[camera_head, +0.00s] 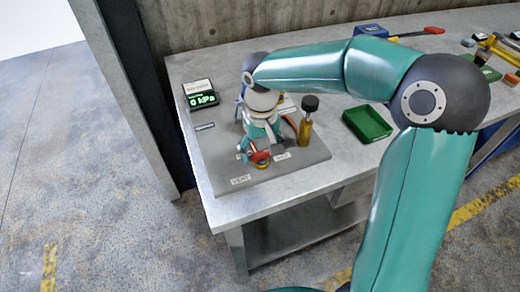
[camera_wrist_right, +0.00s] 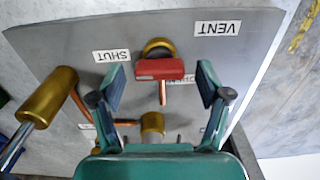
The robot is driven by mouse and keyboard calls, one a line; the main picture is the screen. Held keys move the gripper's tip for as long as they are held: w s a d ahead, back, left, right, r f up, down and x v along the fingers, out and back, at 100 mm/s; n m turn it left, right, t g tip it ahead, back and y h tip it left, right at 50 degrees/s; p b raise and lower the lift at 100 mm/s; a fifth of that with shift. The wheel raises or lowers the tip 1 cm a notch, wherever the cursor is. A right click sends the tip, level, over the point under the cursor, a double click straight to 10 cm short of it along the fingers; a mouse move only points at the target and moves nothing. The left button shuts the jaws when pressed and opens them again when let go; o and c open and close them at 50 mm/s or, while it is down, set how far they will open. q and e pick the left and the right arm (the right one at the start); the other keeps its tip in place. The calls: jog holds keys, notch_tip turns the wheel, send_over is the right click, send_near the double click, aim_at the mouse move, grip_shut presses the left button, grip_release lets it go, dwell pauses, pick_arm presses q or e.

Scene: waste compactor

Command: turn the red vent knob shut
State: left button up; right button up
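The red vent knob (camera_head: 260,156) sits near the front of the grey panel (camera_head: 300,165) on the bench. In the right wrist view the red knob (camera_wrist_right: 160,69) is a short bar lying crosswise over a brass fitting (camera_wrist_right: 158,46). A VENT label (camera_wrist_right: 218,28) and a SHUT label (camera_wrist_right: 111,56) are beside it. My right gripper (camera_head: 262,148) is over the knob. In its wrist view the right gripper (camera_wrist_right: 161,82) has its fingers apart, one on each side of the knob, with a visible gap on both sides. My left gripper is out of view.
A brass cylinder with a black top (camera_head: 305,122) stands right of the knob. A display (camera_head: 203,99) reading 0 kPa is at the panel's left. A green tray (camera_head: 367,124) lies farther right. Tools (camera_head: 495,50) are at the far right. The bench's front edge is close.

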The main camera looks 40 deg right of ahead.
aim_at(261, 152)
notch_tip(261, 152, up, 12)
dwell(0.7)
jog(key=shift+f, duration=0.1)
dwell(0.3)
